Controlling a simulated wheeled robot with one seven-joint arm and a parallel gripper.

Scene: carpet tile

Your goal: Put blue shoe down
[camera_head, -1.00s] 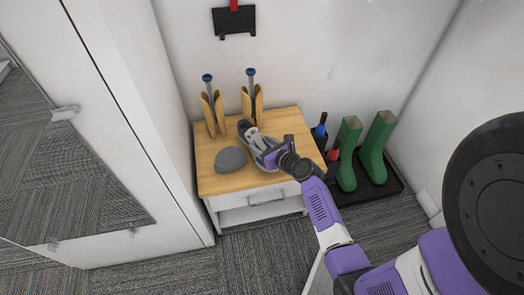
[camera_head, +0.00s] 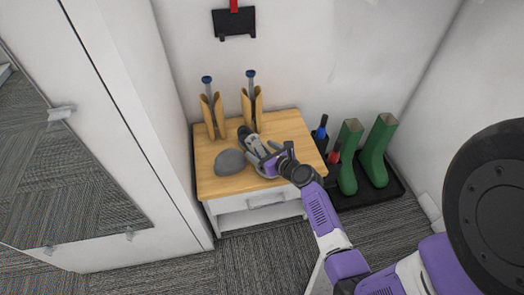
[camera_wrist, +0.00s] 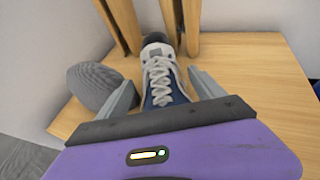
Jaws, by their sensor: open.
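The blue shoe (camera_wrist: 160,78), with white laces and a dark far end, rests on the wooden top of a small cabinet (camera_head: 290,125). In the head view the shoe (camera_head: 251,139) is partly covered by my gripper. My gripper (camera_wrist: 164,88) is open, with one grey finger on each side of the shoe. I cannot tell whether either finger touches it. The shoe's near part is hidden behind my gripper body in the wrist view.
A grey beanie-like object (camera_head: 230,162) lies just left of the shoe. Two wooden holders with blue-topped rods (camera_head: 213,115) stand behind. Green boots (camera_head: 378,150) stand on a black tray at right, beside blue and red items. The cabinet top's right part is clear.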

